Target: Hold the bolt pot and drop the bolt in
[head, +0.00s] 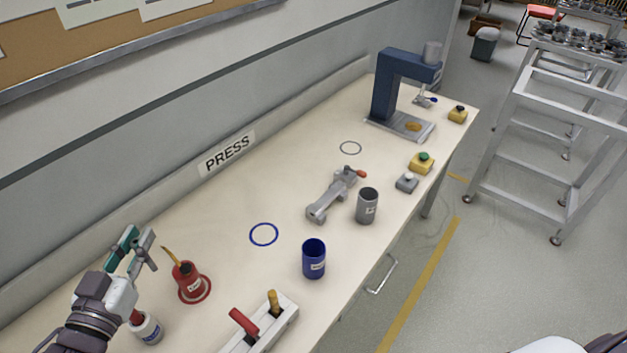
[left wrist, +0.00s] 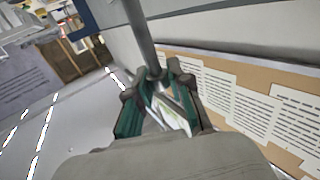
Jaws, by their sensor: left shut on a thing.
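My left gripper (head: 134,245) is raised over the near left end of the bench, beside the red can. In the left wrist view, its green and grey fingers (left wrist: 157,82) close around something I cannot make out clearly. A dark grey bar (left wrist: 140,32) meets the fingertips there; I cannot tell if it is held or behind them. A blue pot (head: 313,262) and a grey pot (head: 367,208), both upright and labelled, stand near the front edge. I cannot tell which is the bolt pot. No loose bolt is clearly visible. My right gripper is out of view.
A red can with a spout (head: 190,284) and a white bottle (head: 147,330) stand close to the left arm. A tool holder (head: 262,330), a grey clamp (head: 328,200) and a blue press (head: 388,88) occupy the bench. The blue ring mark (head: 263,234) is empty.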

